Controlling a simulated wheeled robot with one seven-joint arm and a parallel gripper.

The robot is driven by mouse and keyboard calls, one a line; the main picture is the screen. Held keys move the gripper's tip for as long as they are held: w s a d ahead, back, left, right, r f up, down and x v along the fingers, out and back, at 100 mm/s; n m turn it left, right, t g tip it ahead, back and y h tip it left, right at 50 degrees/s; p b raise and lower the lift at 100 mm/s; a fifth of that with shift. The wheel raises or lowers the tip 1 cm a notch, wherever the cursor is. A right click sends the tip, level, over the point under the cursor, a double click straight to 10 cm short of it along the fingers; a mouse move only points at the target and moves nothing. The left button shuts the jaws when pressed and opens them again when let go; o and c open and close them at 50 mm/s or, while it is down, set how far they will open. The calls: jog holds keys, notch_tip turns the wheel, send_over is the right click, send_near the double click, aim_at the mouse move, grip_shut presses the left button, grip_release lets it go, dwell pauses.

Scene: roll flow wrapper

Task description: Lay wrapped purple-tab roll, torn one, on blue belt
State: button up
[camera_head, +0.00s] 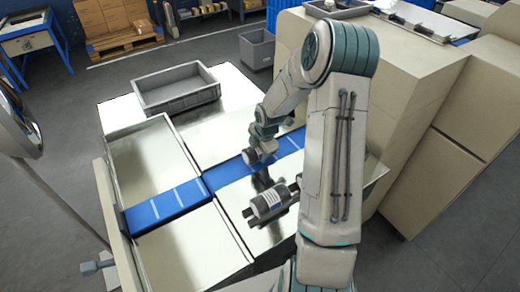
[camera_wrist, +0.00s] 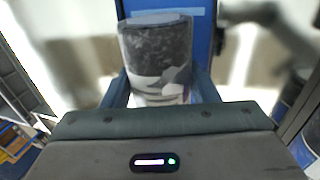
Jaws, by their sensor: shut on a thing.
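My gripper (camera_head: 262,148) is shut on a roll (camera_head: 251,156), seen small with a pale end in the head view. In the wrist view the roll (camera_wrist: 155,50) stands between the fingers, grey and mottled above, with ragged white wrap below. A faint purple tint shows near its lower right edge; I cannot clearly make out a tab. The blue belt (camera_head: 168,204) crosses the metal table, and the gripper and roll are over its middle stretch. The belt also shows behind the roll in the wrist view (camera_wrist: 203,48). I cannot tell whether the roll touches the belt.
A grey cylinder with a white label and dark ends (camera_head: 268,203) lies just in front of the belt. An empty-looking grey tray (camera_head: 178,98) stands behind it on the table. Beige machine housing (camera_head: 430,140) bounds the right. The belt's left part is clear.

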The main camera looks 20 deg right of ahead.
jog(key=shift+f+b, duration=0.3)
jog(key=shift+f, duration=0.15)
jog(key=o, duration=1.3)
jog(key=v, duration=1.3)
jog(key=shift+r, duration=0.45)
jog(key=s+a+r+m, duration=0.3)
jog(key=s+m, duration=0.3)
jog(key=s, duration=0.2)
jog(key=s+a+r+m, duration=0.3)
jog(key=s+r+m, duration=0.1)
jog(key=s+m, duration=0.3)
jog(key=s+a+r+m, duration=0.4)
jog(key=s+m, duration=0.3)
jog(key=s, duration=0.2)
jog(key=shift+r+h, duration=0.2)
jog(key=shift+h, duration=0.1)
